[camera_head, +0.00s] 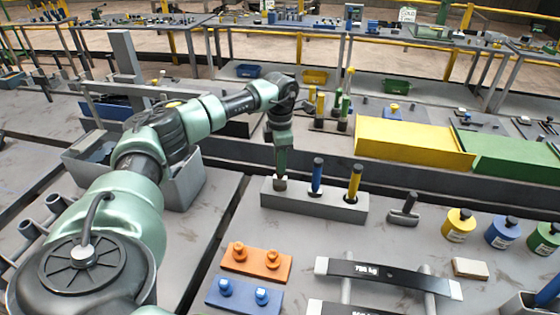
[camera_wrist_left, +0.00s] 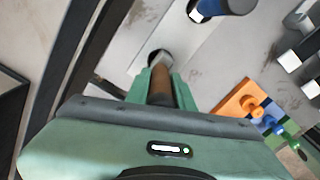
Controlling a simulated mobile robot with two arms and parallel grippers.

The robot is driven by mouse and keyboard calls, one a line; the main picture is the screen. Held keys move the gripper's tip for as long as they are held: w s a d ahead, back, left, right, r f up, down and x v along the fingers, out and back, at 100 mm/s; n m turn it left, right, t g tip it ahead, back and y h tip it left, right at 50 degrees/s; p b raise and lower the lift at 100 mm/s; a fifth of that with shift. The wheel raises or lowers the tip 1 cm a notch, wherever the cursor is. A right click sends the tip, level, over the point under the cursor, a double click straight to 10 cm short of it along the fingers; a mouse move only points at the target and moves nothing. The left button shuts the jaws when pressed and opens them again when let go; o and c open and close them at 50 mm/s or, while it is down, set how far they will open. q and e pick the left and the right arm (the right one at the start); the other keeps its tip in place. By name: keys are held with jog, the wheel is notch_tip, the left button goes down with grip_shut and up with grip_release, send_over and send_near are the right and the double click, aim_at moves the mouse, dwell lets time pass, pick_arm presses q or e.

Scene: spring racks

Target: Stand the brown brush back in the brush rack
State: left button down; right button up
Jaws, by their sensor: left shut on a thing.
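My left gripper (camera_head: 282,160) points down over the left end of the grey brush rack (camera_head: 315,207). It is shut on the brown brush (camera_wrist_left: 161,88), whose brown handle runs between the fingers in the left wrist view. The brush's light grey lower end is at the rack's left hole, which shows dark beside it; I cannot tell how deep it is in. In the head view the fingers hide most of the brush. A blue brush (camera_head: 317,176) and a yellow brush (camera_head: 353,183) stand upright in the other rack holes. My right gripper is not in view.
An orange block (camera_head: 256,264) and a blue block (camera_head: 243,296) with knobs lie in front of the rack. A black-headed hammer-like tool (camera_head: 404,209) lies to its right. Yellow (camera_head: 412,147) and green (camera_head: 512,158) bins stand behind. A grey bin (camera_head: 187,182) is at left.

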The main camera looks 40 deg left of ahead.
pick_arm(q)
jog(key=shift+f+b, duration=0.85)
jog(key=shift+f, duration=0.7)
jog(key=c, duration=0.6)
grip_release()
jog(key=shift+c, duration=0.2)
jog(key=shift+r, duration=0.15)
jog(key=shift+r+p, duration=2.85)
jog(key=shift+r, duration=0.6)
jog(key=shift+f, duration=0.1)
